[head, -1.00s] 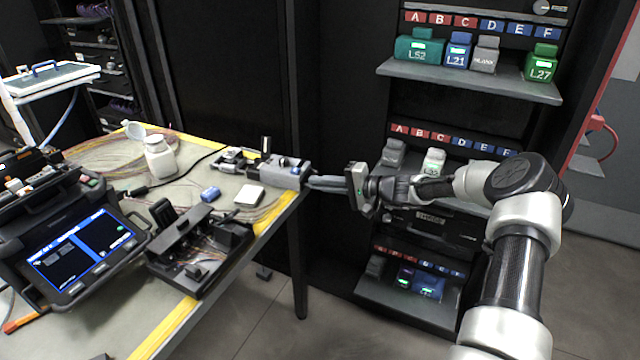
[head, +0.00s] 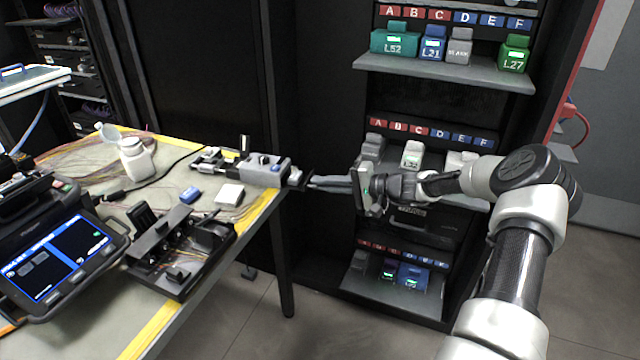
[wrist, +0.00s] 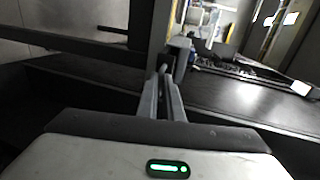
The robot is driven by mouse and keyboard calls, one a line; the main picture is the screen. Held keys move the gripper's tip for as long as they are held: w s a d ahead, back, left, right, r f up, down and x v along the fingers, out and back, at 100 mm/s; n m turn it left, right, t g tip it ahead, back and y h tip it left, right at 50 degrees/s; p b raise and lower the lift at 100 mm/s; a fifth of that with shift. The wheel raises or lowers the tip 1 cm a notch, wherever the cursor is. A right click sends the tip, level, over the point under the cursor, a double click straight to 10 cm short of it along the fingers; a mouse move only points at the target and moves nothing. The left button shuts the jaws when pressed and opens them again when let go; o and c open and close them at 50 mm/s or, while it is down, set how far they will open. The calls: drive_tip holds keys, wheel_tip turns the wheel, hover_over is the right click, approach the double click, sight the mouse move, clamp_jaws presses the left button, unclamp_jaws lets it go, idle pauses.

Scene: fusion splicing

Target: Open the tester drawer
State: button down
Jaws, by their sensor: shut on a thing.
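In the wrist view my gripper (wrist: 164,72) shows with both fingers closing together at the tips. The handle is mostly hidden between them.
On the table are a splicer with a lit screen (head: 62,258), a black open tray (head: 178,250), a white bottle (head: 134,160) and a white block (head: 229,194). A rack with lettered shelves (head: 445,72) stands behind my arm.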

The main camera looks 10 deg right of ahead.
drive_tip(key=c, duration=1.9)
unclamp_jaws()
drive_tip(key=p+v, duration=0.2)
drive_tip(key=v, duration=1.5)
drive_tip(key=shift+s+d+p, duration=0.15)
drive_tip(key=shift+p, duration=0.25)
